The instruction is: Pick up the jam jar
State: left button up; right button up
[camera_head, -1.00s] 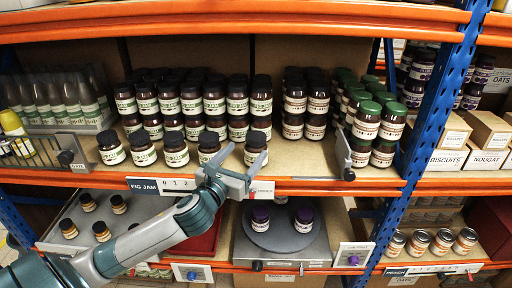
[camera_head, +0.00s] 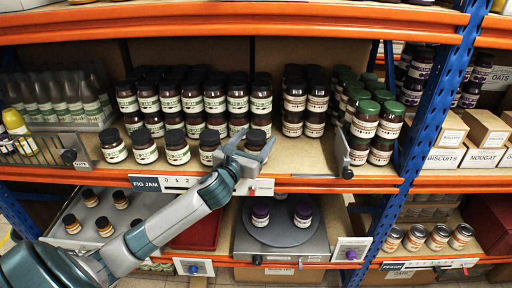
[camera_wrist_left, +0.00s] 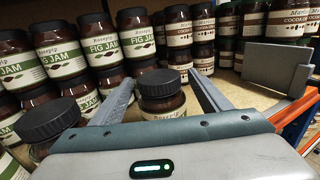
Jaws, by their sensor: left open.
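A fig jam jar with a dark lid (camera_head: 256,135) stands at the right end of the front row on the middle shelf. My left gripper (camera_head: 254,141) is open, with its fingers on either side of this jar. In the left wrist view, the jar (camera_wrist_left: 161,88) stands between the two spread fingers (camera_wrist_left: 163,92), with a gap visible at the right finger. Its label is mostly hidden by the gripper body. My right gripper is in neither view.
Neighbouring fig jam jars (camera_head: 209,140) stand close on the left, with one (camera_wrist_left: 47,120) near the left finger. Stacked jars (camera_head: 237,100) stand behind. Bare shelf (camera_head: 303,158) lies to the right, up to a grey divider (camera_head: 343,155). The orange shelf edge (camera_head: 330,186) runs below.

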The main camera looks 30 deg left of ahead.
aim_at(261, 131)
pick_arm(q)
jog(key=w+p, duration=0.1)
jog(key=w, duration=0.2)
jog(key=shift+w+a+r+p, duration=0.15)
jog(key=shift+w+a+p, duration=0.25)
jog(key=shift+w, duration=0.4)
jog(key=c, duration=1.3)
grip_shut()
jog(key=shift+r, duration=0.1)
